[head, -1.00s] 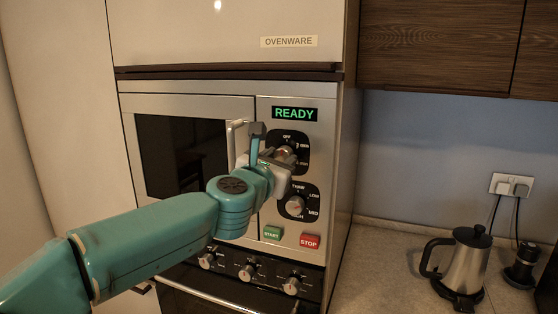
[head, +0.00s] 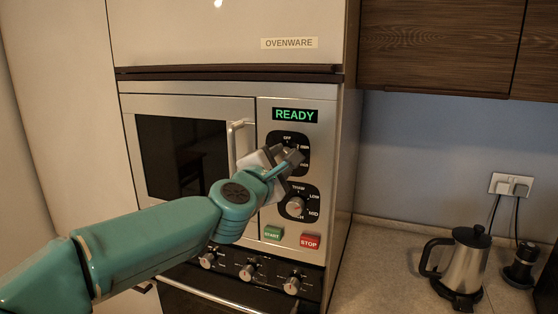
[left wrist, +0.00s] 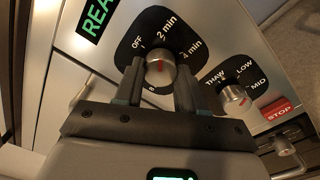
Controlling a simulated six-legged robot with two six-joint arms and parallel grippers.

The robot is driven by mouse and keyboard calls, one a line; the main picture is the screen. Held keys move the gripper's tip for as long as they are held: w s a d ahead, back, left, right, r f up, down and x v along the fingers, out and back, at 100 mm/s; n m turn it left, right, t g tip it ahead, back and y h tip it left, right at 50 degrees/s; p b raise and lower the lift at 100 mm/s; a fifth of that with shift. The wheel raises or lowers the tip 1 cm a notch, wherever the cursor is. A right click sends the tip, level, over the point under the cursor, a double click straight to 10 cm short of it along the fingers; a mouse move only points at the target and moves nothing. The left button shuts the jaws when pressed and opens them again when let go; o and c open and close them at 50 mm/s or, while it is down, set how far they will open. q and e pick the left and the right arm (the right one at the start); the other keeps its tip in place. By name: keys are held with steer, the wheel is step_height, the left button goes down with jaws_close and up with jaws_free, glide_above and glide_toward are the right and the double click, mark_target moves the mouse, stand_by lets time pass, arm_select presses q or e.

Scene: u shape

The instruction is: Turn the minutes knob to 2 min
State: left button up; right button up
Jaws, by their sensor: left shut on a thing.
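The minutes knob (left wrist: 161,70) is a round silver knob with a red mark on its face, on a black dial plate (left wrist: 155,22) lettered OFF, 2 min and 4 min in the left wrist view. My left gripper (left wrist: 158,82) is shut on this knob, one finger on each side. In the head view my left gripper (head: 291,158) covers most of the knob and part of its upper dial plate (head: 276,138). The exact label the red mark points at is hard to tell. My right gripper is not in view.
The lower power knob (head: 295,206) sits just below, with the green START button (head: 272,233) and red STOP button (head: 310,241) under it. The display (head: 294,115) reads READY. The oven door handle (head: 235,140) is left of the gripper. A kettle (head: 466,258) stands on the right counter.

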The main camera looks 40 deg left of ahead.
arm_select(q)
steer(key=shift+m, duration=0.6)
steer(key=shift+f, duration=0.1)
steer(key=o, duration=1)
steer(key=shift+o, duration=0.3)
steer(key=shift+s, duration=0.1)
steer(key=p+v, duration=0.1)
steer(key=v, duration=1.5)
steer(key=shift+s+d, duration=0.1)
steer(key=shift+s, duration=0.15)
